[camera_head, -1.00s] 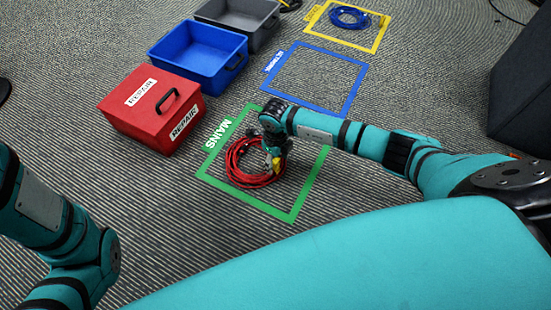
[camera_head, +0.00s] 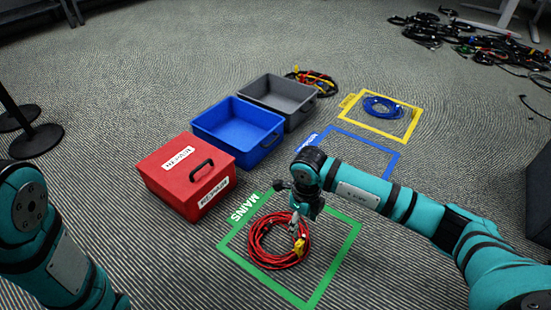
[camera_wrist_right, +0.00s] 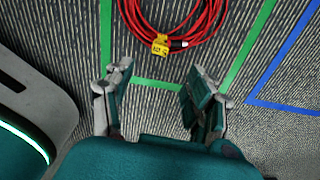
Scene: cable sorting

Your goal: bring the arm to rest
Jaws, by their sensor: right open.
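A red cable coil (camera_head: 268,252) with a yellow tag (camera_head: 299,245) lies on the floor inside the green MAINS square (camera_head: 318,297). My right gripper (camera_head: 297,228) hangs at the coil's upper right edge in the head view, partly hiding it. In the right wrist view, my right gripper (camera_wrist_right: 160,78) has its fingers wide apart with nothing between them. The red coil (camera_wrist_right: 200,35) and its yellow tag (camera_wrist_right: 160,46) lie beyond the fingertips, apart from them. My left arm shows at the left of the head view, but its gripper is out of view.
A red REPAIR box (camera_head: 160,185), a blue bin (camera_head: 205,132) and a grey bin (camera_head: 262,98) stand left of the squares. The blue square (camera_head: 372,143) looks empty where visible. A blue coil (camera_head: 381,107) lies in the yellow square (camera_head: 407,131). Loose cables (camera_head: 440,30) lie far right.

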